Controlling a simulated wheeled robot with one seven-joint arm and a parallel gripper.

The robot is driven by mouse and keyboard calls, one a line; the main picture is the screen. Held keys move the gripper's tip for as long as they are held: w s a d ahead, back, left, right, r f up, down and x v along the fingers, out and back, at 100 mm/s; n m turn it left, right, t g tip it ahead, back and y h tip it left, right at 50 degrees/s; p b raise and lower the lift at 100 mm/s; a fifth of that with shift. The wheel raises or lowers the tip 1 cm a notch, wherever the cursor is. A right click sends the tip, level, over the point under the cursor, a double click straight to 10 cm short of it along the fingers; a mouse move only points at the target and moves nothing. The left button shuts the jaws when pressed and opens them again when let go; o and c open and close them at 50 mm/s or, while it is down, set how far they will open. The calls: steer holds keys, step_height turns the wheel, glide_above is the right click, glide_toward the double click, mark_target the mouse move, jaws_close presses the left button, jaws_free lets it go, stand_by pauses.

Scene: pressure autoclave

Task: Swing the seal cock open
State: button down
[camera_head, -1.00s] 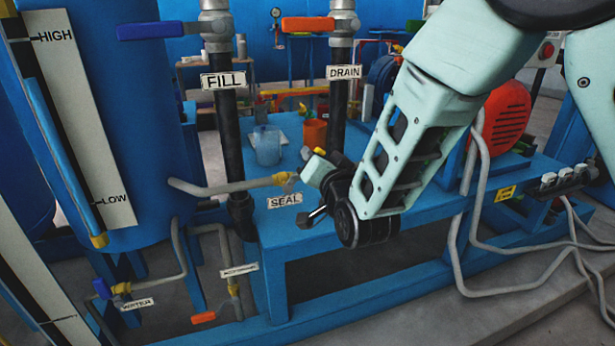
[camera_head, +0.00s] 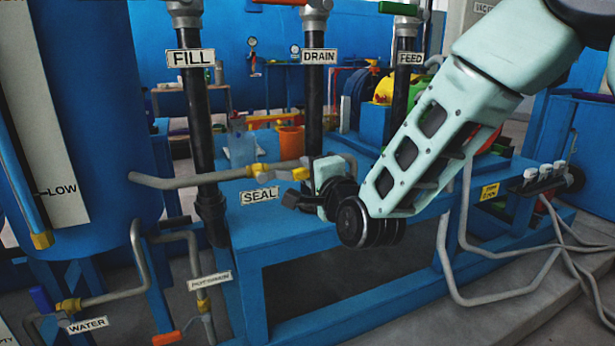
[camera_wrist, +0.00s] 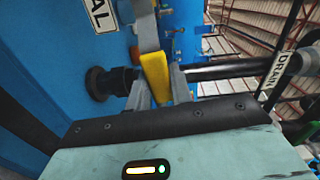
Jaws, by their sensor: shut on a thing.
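How far the cock is turned cannot be told.
The blue bench (camera_head: 340,215) lies under my gripper. The black FILL pipe (camera_head: 197,120) and DRAIN pipe (camera_head: 315,110) stand upright nearby. A blue tank (camera_head: 95,140) is at left.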

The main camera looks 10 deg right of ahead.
steer(key=shift+f+m+b, duration=0.45)
steer(key=shift+f+m, duration=0.05)
steer(key=shift+f, duration=0.1)
steer(key=shift+s, duration=0.1)
steer(key=c, duration=1.2)
jaws_free()
steer(key=shift+c, duration=0.2)
